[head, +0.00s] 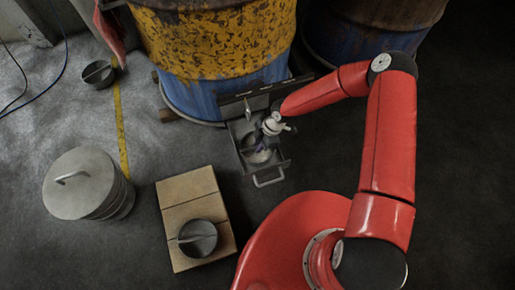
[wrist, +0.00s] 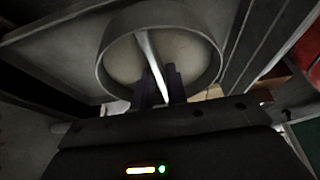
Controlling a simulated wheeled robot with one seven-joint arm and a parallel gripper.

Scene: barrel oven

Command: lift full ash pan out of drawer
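The ash pan is a round metal pan with a straight bar across its top. In the wrist view the pan (wrist: 103,72) shows a smooth grey-brown surface inside its rim. It sits in the drawer (head: 246,152), pulled out at the foot of the yellow-and-blue barrel; in the head view my gripper (head: 262,147) partly hides the pan. In the wrist view my gripper's two dark fingers (wrist: 161,82) stand close on either side of the bar and look shut on it. The drawer's walls surround the pan, and I cannot see clearance beneath it.
The drawer's handle (head: 269,178) faces forward. The barrel (head: 215,50) rises behind; a second barrel (head: 365,40) stands right. A similar pan (head: 203,240) rests on the tan slabs (head: 170,215). A lidded bin (head: 80,190) stands left, and another small pan (head: 97,74) stands further back.

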